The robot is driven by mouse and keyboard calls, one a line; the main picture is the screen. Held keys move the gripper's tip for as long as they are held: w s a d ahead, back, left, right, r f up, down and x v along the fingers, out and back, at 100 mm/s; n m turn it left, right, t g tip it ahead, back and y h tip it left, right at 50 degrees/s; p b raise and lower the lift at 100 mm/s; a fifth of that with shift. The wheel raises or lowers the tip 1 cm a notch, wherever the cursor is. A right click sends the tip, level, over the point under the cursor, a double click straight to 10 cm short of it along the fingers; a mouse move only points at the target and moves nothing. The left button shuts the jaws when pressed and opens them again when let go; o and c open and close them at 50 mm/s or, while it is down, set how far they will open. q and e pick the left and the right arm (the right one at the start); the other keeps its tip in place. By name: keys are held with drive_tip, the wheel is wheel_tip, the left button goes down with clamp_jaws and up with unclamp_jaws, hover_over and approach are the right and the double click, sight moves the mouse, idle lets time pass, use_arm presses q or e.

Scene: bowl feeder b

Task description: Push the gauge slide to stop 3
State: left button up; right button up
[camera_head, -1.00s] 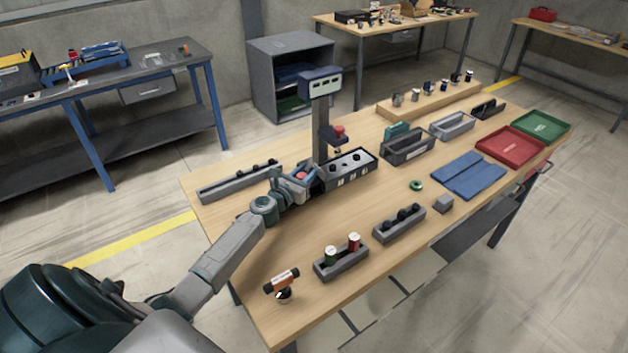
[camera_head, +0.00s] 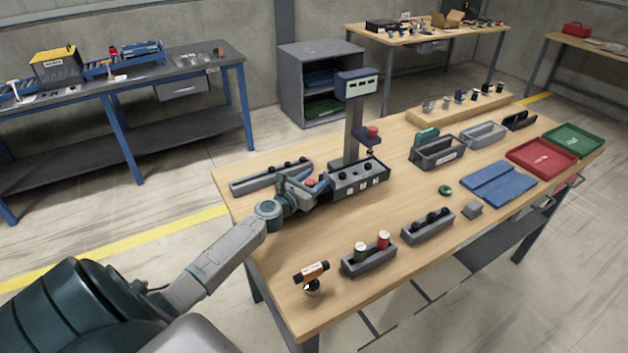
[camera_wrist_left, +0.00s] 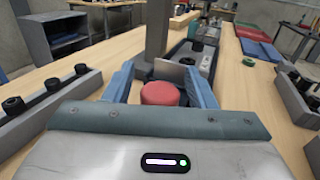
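A grey box unit with black knobs on top (camera_head: 358,182) stands at the foot of a grey post (camera_head: 353,130). A red round knob (camera_head: 310,182) is at its left end; which part is the gauge slide is not clear. The knob also shows in the left wrist view (camera_wrist_left: 160,93), in front of a small grey plate (camera_wrist_left: 172,71). My left gripper (camera_head: 306,187) is at this knob. In the left wrist view its blue fingers (camera_wrist_left: 160,88) stand apart on both sides of the knob, with narrow gaps visible. My right gripper is not in view.
A long grey rail with black knobs (camera_head: 270,177) lies just left of the gripper. A grey bin (camera_head: 437,153), a blue mat (camera_head: 498,182) and a red tray (camera_head: 541,157) are to the right. A holder with two cylinders (camera_head: 368,262) stands nearer.

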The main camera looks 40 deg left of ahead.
use_arm(q)
drive_tip(key=shift+s, duration=0.1)
drive_tip(key=shift+s+f, duration=0.1)
drive_tip(key=shift+s, duration=0.1)
drive_tip(key=s+b, duration=0.4)
drive_tip(key=s, duration=0.4)
drive_tip(key=shift+f, duration=0.2)
drive_tip(key=shift+s+a+b, duration=0.1)
drive_tip(key=shift+s+b, duration=0.35)
drive_tip(key=shift+b, duration=0.1)
drive_tip(key=shift+s+r+b, duration=0.35)
drive_tip(key=shift+s+b, duration=0.1)
drive_tip(key=shift+s, duration=0.25)
